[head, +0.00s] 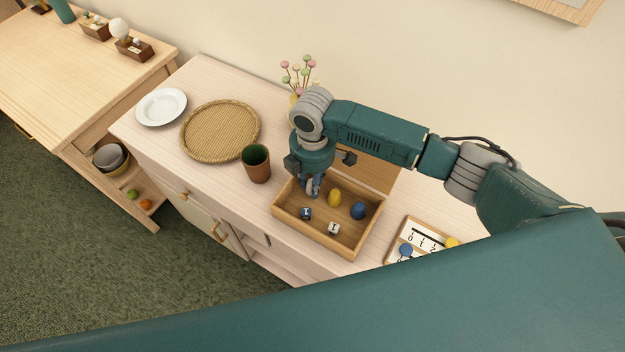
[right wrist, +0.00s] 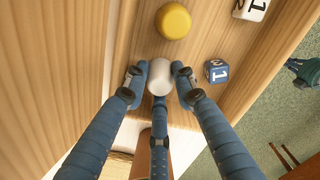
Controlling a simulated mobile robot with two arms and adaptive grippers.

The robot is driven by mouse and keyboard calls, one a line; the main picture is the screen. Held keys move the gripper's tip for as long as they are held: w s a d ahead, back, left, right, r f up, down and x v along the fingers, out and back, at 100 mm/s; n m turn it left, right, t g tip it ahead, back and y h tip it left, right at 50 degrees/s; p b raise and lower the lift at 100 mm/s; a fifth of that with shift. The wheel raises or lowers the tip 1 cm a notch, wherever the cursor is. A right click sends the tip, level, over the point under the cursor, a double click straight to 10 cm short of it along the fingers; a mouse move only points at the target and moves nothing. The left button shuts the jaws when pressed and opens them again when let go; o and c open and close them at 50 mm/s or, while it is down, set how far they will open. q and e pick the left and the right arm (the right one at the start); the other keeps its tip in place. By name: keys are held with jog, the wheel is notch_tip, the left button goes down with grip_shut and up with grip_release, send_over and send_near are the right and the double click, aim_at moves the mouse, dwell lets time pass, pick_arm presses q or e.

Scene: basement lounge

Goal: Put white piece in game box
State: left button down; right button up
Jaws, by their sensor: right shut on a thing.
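The wooden game box (head: 312,235) stands on the pale cabinet with its lid raised at the back. My right gripper (head: 312,190) points down into its left part. In the right wrist view the three fingers of this gripper (right wrist: 160,85) are shut on the white piece (right wrist: 160,74), a small rounded piece. Below it are the wooden floor and wall of the box. In the head view the fingers hide the white piece. I cannot tell whether it touches the box floor. My left gripper is out of view.
The box holds a yellow piece (head: 334,198), a blue piece (head: 358,210), a blue die (head: 306,213) and a white die (head: 334,229). A green-brown cup (head: 257,165) stands close to its left. A woven tray (head: 221,131), white plate (head: 161,107) and board (head: 420,233) are nearby.

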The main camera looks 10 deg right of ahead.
jog(key=shift+f, duration=0.15)
jog(key=o, duration=0.6)
notch_tip(320, 180, up, 12)
jog(key=b, duration=0.3)
jog(key=shift+r, duration=0.2)
dwell(0.3)
